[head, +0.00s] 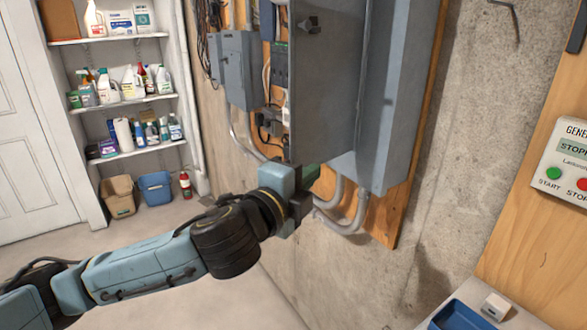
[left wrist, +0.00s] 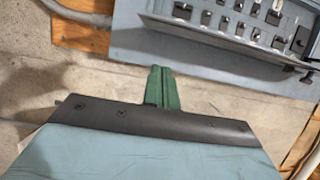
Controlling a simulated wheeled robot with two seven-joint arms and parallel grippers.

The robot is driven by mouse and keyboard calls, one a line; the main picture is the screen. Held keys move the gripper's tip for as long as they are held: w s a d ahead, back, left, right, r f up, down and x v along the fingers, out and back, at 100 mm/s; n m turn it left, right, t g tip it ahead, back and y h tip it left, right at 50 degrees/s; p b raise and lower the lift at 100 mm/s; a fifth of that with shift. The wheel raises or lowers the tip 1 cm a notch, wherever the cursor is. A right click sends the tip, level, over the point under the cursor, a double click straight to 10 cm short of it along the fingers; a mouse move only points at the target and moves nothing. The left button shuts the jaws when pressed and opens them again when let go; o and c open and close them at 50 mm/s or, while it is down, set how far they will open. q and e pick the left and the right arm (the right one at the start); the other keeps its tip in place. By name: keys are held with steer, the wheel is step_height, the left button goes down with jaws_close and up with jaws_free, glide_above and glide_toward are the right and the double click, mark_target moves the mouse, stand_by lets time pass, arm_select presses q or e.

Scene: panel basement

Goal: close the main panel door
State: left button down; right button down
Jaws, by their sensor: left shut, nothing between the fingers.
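The main panel door (head: 325,85) is a grey metal sheet standing open, swung out from the grey panel box (head: 400,95) on the wall. My right gripper is not in view.
Grey conduits (head: 345,215) curve below the box on a wooden backboard (head: 384,227). Smaller boxes (head: 238,70) and cables are on the wall to the left. A generator control box (head: 565,160) is at right, above a blue tray (head: 462,316). Shelves with bottles (head: 125,90) stand at the back left.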

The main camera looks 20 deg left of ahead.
arm_select(q)
steer(key=shift+w+a, duration=0.55)
steer(key=shift+a, duration=0.3)
steer(key=shift+w+a, duration=0.55)
steer(key=shift+a, duration=0.3)
steer(key=shift+a+p, duration=0.2)
steer(key=shift+p, duration=0.15)
